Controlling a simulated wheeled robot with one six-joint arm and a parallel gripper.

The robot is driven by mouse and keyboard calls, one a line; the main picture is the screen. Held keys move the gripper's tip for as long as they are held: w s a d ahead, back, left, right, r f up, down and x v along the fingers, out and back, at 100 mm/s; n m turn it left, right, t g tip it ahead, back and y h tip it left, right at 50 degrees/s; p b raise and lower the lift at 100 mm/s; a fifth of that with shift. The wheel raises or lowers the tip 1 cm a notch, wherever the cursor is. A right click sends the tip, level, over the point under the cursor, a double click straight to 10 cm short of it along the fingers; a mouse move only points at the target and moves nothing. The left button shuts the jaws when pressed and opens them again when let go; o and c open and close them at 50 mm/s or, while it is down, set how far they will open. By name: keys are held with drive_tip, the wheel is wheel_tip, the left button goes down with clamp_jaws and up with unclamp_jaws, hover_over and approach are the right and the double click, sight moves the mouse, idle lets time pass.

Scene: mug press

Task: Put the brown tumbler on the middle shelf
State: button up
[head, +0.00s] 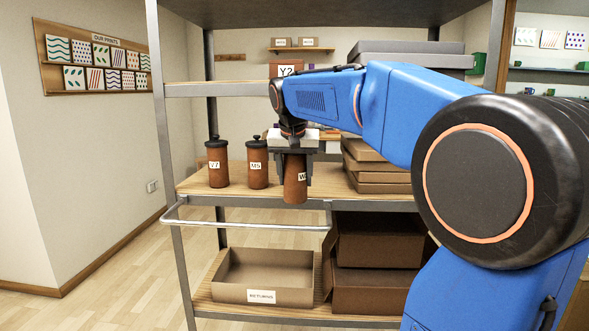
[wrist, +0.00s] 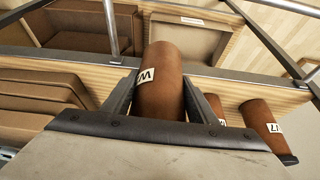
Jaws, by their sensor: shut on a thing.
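My gripper (head: 293,165) is shut on a brown tumbler (head: 295,190) with a white label that starts with W. The tumbler is upright, in front of the wooden middle shelf (head: 330,197) and near its front edge. In the wrist view the held tumbler (wrist: 161,85) sits between the two fingers, its label to the left. Two more brown tumblers with dark lids stand on the middle shelf to the left: one at the far left (head: 217,170) and one labelled M5 (head: 257,177). Whether the held tumbler's base touches the shelf I cannot tell.
Flat brown boxes (head: 378,168) are stacked on the middle shelf to the right. A metal rail (head: 250,226) runs below the shelf's front. An open box labelled returns (head: 262,296) and darker boxes (head: 375,245) are on the lower shelf.

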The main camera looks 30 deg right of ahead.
drive_tip(key=w+d, duration=0.2)
drive_tip(key=w, duration=0.1)
drive_tip(key=w+d, duration=0.4)
drive_tip(key=w, duration=0.1)
drive_tip(key=shift+w+d, duration=0.1)
drive_tip(key=shift+w, duration=0.2)
drive_tip(key=shift+f, duration=0.1)
drive_tip(key=shift+f, duration=0.2)
drive_tip(key=o, duration=1.5)
drive_tip(key=shift+c, duration=0.2)
drive_tip(key=shift+r, duration=0.15)
drive_tip(key=v, duration=0.7)
drive_tip(key=shift+r, duration=0.25)
drive_tip(key=shift+s, duration=0.1)
